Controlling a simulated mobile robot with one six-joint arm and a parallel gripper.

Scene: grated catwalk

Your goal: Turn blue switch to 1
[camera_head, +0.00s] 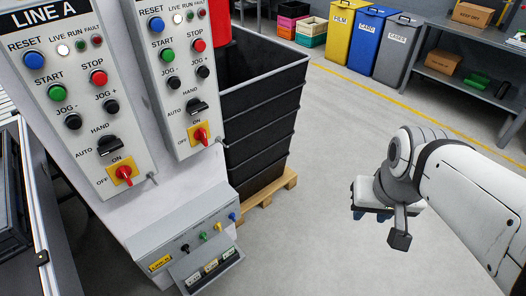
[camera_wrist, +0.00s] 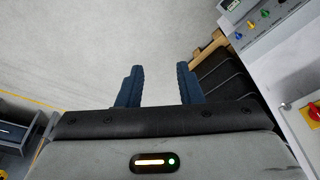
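A low grey box on the front of the machine carries a row of small coloured switches or plugs. The blue one (camera_head: 233,216) is at its right end; its setting is too small to read. The blue one also shows at the upper right of the wrist view (camera_wrist: 238,36). My gripper (camera_head: 384,214) hangs over the open floor, well to the right of the box. In the wrist view its two dark blue fingers (camera_wrist: 159,86) are apart with nothing between them, so it is open and empty.
Two control panels (camera_head: 82,78) with buttons, selectors and red-on-yellow rotary switches (camera_head: 201,134) rise above the box. Black stacked crates (camera_head: 262,120) on a wooden pallet (camera_head: 268,192) stand behind. Bins (camera_head: 368,40) and a shelf (camera_head: 470,72) are farther back. The floor between is clear.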

